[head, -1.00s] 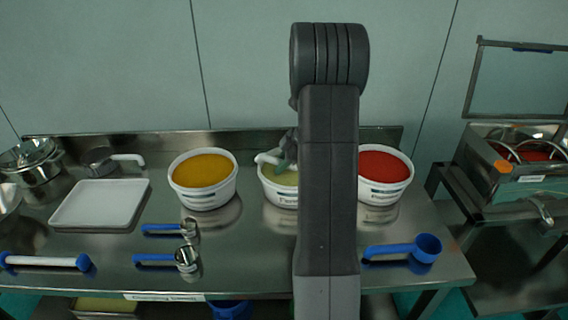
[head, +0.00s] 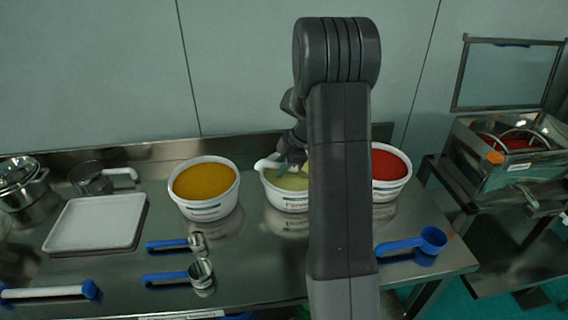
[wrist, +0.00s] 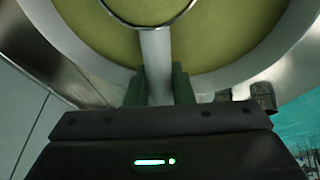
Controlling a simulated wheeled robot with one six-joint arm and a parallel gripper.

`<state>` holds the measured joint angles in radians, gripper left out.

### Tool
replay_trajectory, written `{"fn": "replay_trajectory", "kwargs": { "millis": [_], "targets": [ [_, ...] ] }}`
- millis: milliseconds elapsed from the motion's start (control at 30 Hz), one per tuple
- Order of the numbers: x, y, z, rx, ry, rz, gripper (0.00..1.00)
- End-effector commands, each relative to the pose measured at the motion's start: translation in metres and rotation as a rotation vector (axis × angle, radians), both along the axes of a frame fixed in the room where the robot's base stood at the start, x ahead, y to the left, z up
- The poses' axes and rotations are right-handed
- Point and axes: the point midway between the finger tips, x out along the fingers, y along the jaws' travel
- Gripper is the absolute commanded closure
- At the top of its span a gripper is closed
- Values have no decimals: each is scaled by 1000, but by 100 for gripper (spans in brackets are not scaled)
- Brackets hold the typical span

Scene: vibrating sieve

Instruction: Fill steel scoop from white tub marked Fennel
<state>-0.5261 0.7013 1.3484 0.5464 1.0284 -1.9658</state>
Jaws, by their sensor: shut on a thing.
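The white tub marked Fennel (head: 288,201), holding pale green powder, stands on the steel table between two other tubs; my arm hides its right edge. In the wrist view the powder (wrist: 215,40) fills the upper part. My gripper (wrist: 157,85) is shut on the light handle of the steel scoop (wrist: 156,48); it also shows over the tub in the head view (head: 291,163). The round scoop rim is at the top of the wrist view, cut off by the frame, with green inside it. I cannot tell how full the scoop is.
A tub of orange-yellow powder (head: 205,208) stands left, a tub of red powder (head: 391,190) right. Blue-handled scoops (head: 170,279), a blue scoop (head: 432,240) and a white tray (head: 97,222) lie on the table. The sieve machine (head: 500,170) stands at far right.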

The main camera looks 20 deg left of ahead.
Motion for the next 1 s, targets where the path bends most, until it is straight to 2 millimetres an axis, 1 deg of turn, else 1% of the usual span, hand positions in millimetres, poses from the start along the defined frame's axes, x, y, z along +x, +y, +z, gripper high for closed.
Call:
{"fn": "replay_trajectory", "kwargs": {
  "millis": [33,367,700,1000],
  "targets": [
    [-2,2,6,-14,-11,3,100],
    [-7,8,16,-108,-90,4,100],
    [-13,16,39,-259,-217,6,100],
    [-15,18,48,-329,-273,2,100]
  ]
}}
